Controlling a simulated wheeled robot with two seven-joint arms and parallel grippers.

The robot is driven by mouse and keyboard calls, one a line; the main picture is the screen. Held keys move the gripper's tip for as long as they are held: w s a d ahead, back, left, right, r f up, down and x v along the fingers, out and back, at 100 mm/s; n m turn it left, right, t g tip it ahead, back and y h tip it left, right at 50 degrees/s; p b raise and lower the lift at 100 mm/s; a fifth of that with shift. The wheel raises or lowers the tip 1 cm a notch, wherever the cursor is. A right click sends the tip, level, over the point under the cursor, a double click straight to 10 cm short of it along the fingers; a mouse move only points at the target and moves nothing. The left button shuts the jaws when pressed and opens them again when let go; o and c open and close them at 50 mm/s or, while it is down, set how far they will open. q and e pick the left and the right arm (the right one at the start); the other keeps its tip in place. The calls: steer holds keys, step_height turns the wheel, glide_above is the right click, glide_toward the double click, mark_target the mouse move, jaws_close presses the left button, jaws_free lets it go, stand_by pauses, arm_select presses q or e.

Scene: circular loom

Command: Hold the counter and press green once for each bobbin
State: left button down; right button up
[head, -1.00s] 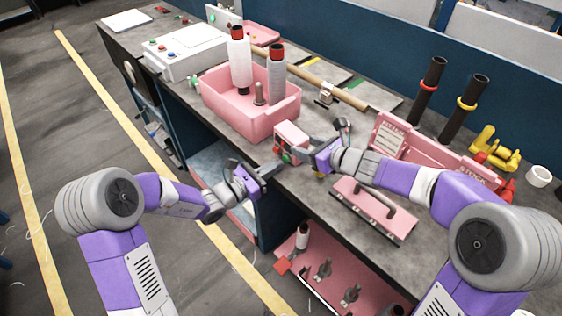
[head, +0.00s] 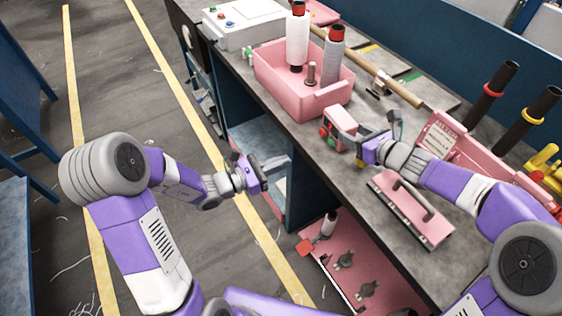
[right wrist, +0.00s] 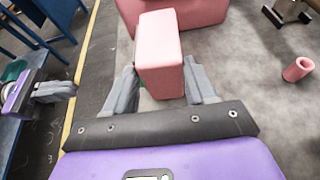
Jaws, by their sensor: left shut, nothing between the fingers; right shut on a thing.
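The counter, a small pink box (head: 343,122), shows a green and a red button on its left-facing side in the head view. My right gripper (head: 364,143) is shut on it near the bench's front edge; I cannot tell whether it touches the bench. In the right wrist view the counter (right wrist: 160,55) sits between the fingers (right wrist: 162,90), its buttons hidden. My left gripper (head: 284,165) is shut and empty, left of the counter and apart from it, out past the bench edge. A white bobbin (head: 297,40) and a grey bobbin (head: 331,62) stand upright in the pink bin (head: 291,99).
A pink handled plate (head: 408,210) lies on the bench right of the counter. A pink case (head: 440,138) and dark rods with rings (head: 493,90) stand behind. A white button box (head: 243,25) is at the back.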

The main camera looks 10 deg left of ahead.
steer(key=o, duration=1.4)
steer(key=shift+c, duration=0.2)
steer(key=v, duration=1.2)
steer(key=shift+w+d, duration=0.1)
